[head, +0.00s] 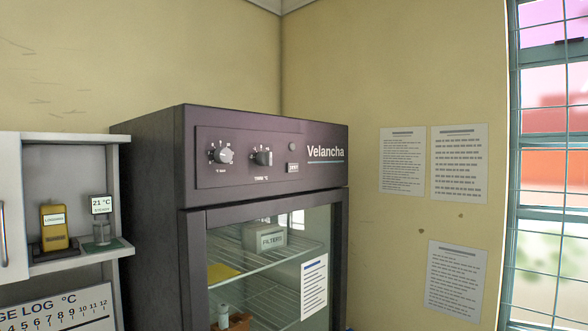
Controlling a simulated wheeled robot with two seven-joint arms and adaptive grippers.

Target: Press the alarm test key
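The dark culture incubator (150,200), marked Velancha, stands in the middle of the head view with its glass door (275,262) shut. Its upper panel (240,140) carries two knobs, a left knob (221,154) and a right knob (264,157). To their right is a small round grey lamp or button (291,147). Just below it is a small rectangular key (293,168) with lettering too small to read for certain; it may be the alarm test key. Neither of my grippers is in view.
A grey shelf unit (120,140) stands at the left, holding a yellow device (54,226) and a small display reading 21 °C (101,205). Inside the incubator are wire shelves and a FILTERS box (268,238). Paper notices (459,163) hang on the right wall beside a window (550,170).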

